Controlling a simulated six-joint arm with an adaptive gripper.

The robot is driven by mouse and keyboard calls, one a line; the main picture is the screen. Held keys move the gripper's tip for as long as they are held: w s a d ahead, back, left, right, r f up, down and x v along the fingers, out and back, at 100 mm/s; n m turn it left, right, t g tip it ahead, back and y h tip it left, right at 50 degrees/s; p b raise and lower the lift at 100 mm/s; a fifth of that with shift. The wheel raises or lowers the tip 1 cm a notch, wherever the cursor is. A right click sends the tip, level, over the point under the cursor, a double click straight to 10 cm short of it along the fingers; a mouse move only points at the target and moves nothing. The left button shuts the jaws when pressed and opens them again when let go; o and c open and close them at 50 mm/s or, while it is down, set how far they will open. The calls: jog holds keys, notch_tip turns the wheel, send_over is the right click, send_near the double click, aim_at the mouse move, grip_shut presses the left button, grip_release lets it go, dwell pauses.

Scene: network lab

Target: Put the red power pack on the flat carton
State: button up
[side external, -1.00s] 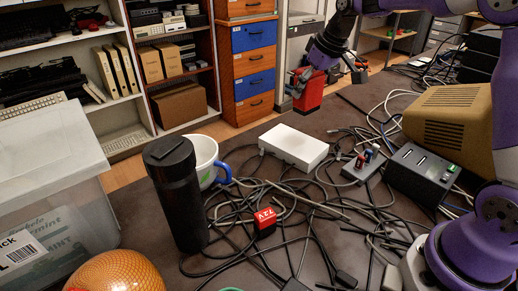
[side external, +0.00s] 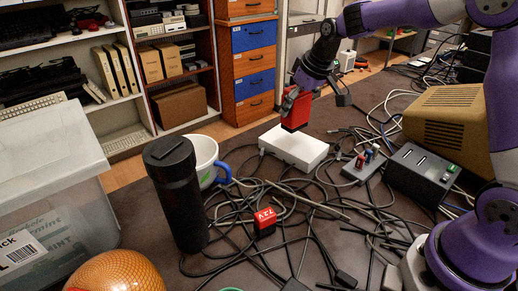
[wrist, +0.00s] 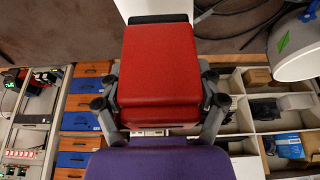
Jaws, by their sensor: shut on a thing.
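My gripper (side external: 299,92) is shut on a red power pack (side external: 296,112) and holds it upright over the flat white carton (side external: 292,151). The pack's lower end overlaps the carton's far edge in the side view; I cannot tell whether it touches the top. In the wrist view the red pack (wrist: 161,65) sits between both fingers, and a white strip of the carton (wrist: 150,8) shows beyond it. A second red block with white marking (side external: 265,222) lies among the cables near the front.
Black cables (side external: 290,205) tangle in front of the carton. A white mug with a blue handle (side external: 205,160) and a black bottle (side external: 178,195) stand to its left. A power strip (side external: 362,165) and a black box (side external: 422,172) are to its right.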

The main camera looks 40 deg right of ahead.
aim_at(296, 119)
jog(key=shift+w+d+f, duration=0.1)
jog(key=shift+d+f, duration=0.1)
jog(key=shift+d, duration=0.05)
jog(key=shift+f, duration=1.9)
jog(key=shift+f, duration=0.2)
jog(key=o, duration=1.3)
